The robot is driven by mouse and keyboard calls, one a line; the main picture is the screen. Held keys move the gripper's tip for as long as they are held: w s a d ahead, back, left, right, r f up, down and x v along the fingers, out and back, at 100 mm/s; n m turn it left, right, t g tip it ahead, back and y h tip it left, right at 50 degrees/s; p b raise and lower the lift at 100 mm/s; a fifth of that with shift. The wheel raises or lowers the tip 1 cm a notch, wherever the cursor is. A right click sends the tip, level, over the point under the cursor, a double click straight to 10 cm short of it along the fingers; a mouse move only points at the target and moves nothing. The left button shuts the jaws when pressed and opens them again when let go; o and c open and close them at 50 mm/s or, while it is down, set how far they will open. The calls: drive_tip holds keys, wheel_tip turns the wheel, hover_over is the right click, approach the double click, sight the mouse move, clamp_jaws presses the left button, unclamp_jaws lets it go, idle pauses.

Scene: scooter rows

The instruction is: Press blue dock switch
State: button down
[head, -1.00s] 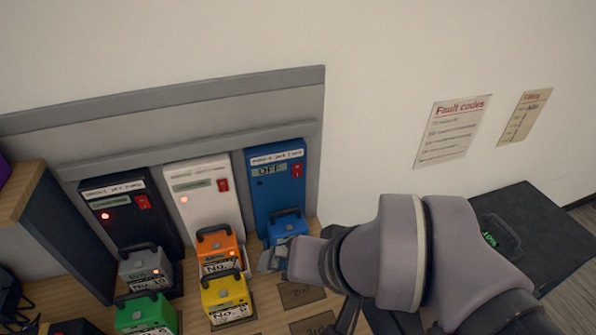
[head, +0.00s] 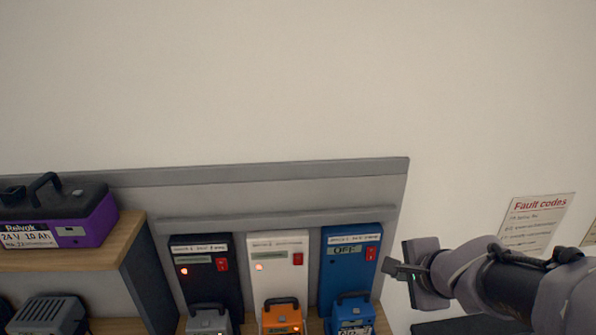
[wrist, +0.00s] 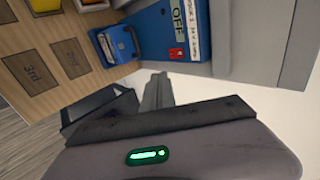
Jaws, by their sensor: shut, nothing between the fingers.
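The blue dock (head: 338,282) stands at the right end of a row of three docks, and its display reads OFF. Its red switch (head: 371,254) is at the upper right of its face; it also shows in the wrist view (wrist: 176,54). A blue battery (head: 353,314) sits at the foot of the dock. My gripper (head: 388,267) is shut and empty, just right of the dock near switch height. In the wrist view the fingers (wrist: 157,90) point toward the dock, apart from the switch. I cannot tell the exact gap.
The white dock (head: 277,273) with an orange battery (head: 282,317) and the black dock (head: 203,285) with a grey battery (head: 209,321) stand left, both with red lights. A purple battery (head: 62,216) rests on the left shelf.

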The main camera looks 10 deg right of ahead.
sight(372, 255)
drive_tip(key=b+x, duration=0.1)
drive_tip(key=x, duration=0.3)
drive_tip(key=w+r+b+x, duration=0.1)
drive_tip(key=x, duration=0.3)
drive_tip(key=b+x, duration=0.2)
drive_tip(key=x, duration=0.3)
drive_tip(key=shift+w+a+r, duration=0.1)
drive_tip(key=shift+w+r, duration=0.25)
drive_tip(key=shift+w, duration=0.05)
drive_tip(key=shift+w, duration=0.1)
drive_tip(key=shift+r+p, duration=0.6)
drive_tip(key=shift+r, duration=0.3)
drive_tip(key=shift+f, duration=0.1)
